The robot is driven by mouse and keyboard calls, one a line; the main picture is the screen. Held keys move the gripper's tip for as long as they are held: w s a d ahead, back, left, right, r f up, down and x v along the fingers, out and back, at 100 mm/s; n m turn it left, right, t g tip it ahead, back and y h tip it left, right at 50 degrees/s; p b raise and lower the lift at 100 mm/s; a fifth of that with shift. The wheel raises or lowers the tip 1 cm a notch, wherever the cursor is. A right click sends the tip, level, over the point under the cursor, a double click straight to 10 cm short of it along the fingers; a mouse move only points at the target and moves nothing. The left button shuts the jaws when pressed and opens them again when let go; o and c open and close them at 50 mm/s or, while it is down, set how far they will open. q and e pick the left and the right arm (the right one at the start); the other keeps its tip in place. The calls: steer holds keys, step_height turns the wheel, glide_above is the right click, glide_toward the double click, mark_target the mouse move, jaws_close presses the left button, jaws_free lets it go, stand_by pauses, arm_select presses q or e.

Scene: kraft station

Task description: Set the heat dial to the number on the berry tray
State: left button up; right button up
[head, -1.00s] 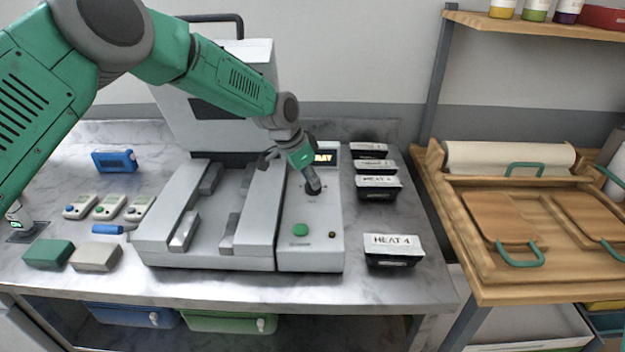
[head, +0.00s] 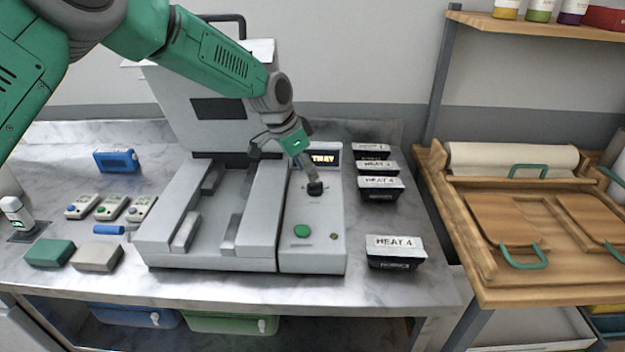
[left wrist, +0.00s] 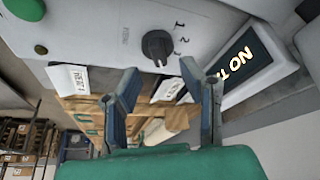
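The heat dial (head: 315,188) is a black knob on the grey control panel of the press. In the left wrist view the dial (left wrist: 158,45) has printed numbers beside it, with 1 and 2 readable; its setting is unclear. My left gripper (head: 308,176) is over the panel at the dial. In the left wrist view its two fingers (left wrist: 160,72) are apart, with the dial just beyond the tips and nothing between them. Several black trays with white labels stand right of the press. The nearest tray (head: 395,251) reads HEAT 4; its lower name is unreadable, so I cannot tell the berry tray.
A lit display (head: 323,158) sits behind the dial and a green button (head: 302,231) in front. The press (head: 210,255) fills the middle of the marble counter (head: 240,288). Small timers and blocks lie left. A wooden rack with boards (head: 500,218) stands right.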

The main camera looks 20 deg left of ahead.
arm_select(q)
steer(key=v, duration=0.7)
stand_by(0.3)
